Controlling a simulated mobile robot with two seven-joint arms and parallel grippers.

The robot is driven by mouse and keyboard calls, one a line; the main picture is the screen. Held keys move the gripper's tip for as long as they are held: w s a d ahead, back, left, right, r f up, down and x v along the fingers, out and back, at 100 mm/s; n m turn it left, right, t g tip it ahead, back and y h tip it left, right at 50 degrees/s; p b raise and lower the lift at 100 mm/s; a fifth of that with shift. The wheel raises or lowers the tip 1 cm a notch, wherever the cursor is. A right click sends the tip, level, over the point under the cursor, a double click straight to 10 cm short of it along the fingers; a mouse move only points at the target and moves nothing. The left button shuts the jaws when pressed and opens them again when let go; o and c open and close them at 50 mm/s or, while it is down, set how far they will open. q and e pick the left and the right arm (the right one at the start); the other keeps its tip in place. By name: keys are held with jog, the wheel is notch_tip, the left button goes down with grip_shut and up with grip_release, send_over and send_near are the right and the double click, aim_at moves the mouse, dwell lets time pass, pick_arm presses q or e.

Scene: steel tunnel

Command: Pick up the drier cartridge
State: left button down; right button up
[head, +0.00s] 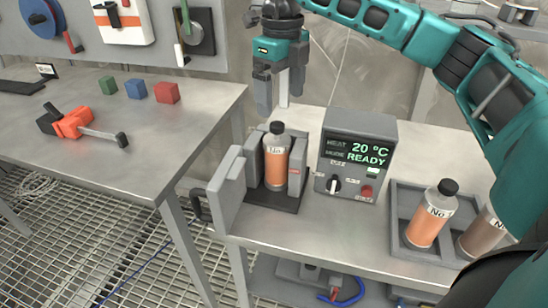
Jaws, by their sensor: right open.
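A drier cartridge (277,163) with a black cap, orange filling and white label stands upright in an open grey holder (270,201) on the bench. Another capped orange cartridge (427,226) and a brownish one (480,235) stand in a grey tray (401,196) at right. The brownish one is partly cut off by my arm. My right gripper (281,98) points down above and behind the cartridge in the holder, its fingers apart and empty. It does not appear to touch the cap. My left gripper is not in view.
The holder's grey door (228,190) with a black handle stands open at left. A control box (356,157) reading 20 °C READY stands right of the holder. A left table (60,160) holds an orange clamp (75,122) and coloured cubes (137,89).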

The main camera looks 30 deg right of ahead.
aim_at(277, 124)
notch_tip(277, 124, down, 3)
jog(key=f, duration=0.5)
jog(key=shift+w+a+f, duration=0.2)
jog(key=shift+w+f, duration=0.1)
jog(key=shift+f, duration=0.25)
jog(key=shift+c, duration=0.2)
jog(key=shift+r, duration=0.1)
grip_shut()
dwell(0.3)
